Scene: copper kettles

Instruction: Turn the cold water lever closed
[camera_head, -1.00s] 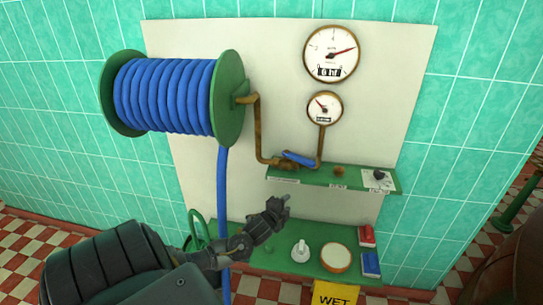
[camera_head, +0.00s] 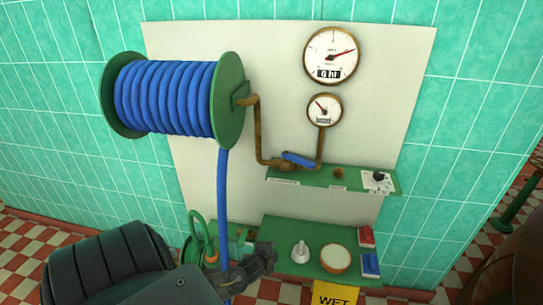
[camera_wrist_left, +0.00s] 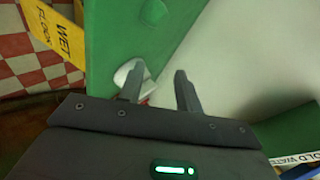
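The cold water lever (camera_head: 299,159) is a blue bar on the brown pipe below the gauges, above the narrow green shelf (camera_head: 330,183). It lies nearly along the pipe, tilted slightly down to the right. My left gripper (camera_head: 269,257) is well below and left of the lever, by the lower green shelf (camera_head: 285,232). In the left wrist view the gripper (camera_wrist_left: 156,82) is open, its two fingers apart with nothing held. There a COLD WATER label (camera_wrist_left: 300,160) shows at the lower right edge; the lever itself does not show. My right gripper is not in view.
A blue hose reel (camera_head: 165,97) hangs left, its hose (camera_head: 223,190) running down near my left arm. The lower shelf holds a white bell-shaped item (camera_head: 300,252), a round pot (camera_head: 335,258), and red (camera_head: 366,236) and blue (camera_head: 370,265) boxes. A yellow sign (camera_head: 335,295) stands in front.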

